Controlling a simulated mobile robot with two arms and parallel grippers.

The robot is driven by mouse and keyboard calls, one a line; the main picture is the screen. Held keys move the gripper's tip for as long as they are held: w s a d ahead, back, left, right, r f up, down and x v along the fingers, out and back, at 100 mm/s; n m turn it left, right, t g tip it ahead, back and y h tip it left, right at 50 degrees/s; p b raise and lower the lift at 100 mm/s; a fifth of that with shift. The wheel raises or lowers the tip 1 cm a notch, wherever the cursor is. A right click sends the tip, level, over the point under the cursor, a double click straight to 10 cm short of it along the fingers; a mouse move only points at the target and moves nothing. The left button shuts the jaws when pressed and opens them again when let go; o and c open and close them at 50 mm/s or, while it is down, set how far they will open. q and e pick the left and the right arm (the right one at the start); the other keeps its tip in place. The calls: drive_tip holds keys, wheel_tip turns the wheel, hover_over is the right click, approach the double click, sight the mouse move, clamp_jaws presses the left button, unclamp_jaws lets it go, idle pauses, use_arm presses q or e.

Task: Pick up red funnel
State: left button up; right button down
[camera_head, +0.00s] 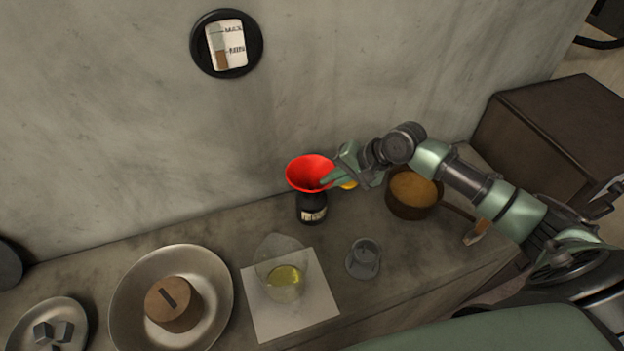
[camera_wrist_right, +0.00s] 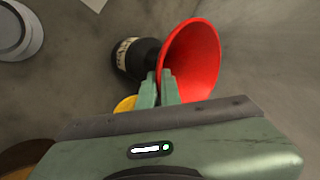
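The red funnel (camera_head: 308,171) sits mouth up over a dark bottle with a pale label (camera_head: 313,208), near the wall. My right gripper (camera_head: 331,181) is at the funnel's right rim, with one finger inside the mouth. In the right wrist view the fingers (camera_wrist_right: 159,88) are close together with the funnel's wall (camera_wrist_right: 193,60) between them, so the gripper looks shut on it. The bottle also shows there (camera_wrist_right: 133,58), close to the funnel's narrow end. Whether the spout is still in the bottle's neck is hard to tell. My left gripper is not in view.
A yellow thing (camera_head: 348,184) is partly hidden behind my right gripper. A brown pot (camera_head: 413,212) stands to the right. A small glass (camera_head: 363,260), a glass with yellow liquid on a white sheet (camera_head: 257,318), and a metal bowl (camera_head: 218,290) are in front.

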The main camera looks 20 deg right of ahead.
drive_tip(key=shift+w+d+r, duration=0.1)
drive_tip(key=shift+r, duration=0.55)
wheel_tip(320, 180, up, 19)
drive_tip(key=b, duration=0.2)
drive_tip(key=shift+f+b, duration=0.2)
drive_tip(key=shift+b, duration=0.2)
drive_tip(key=shift+f, duration=0.1)
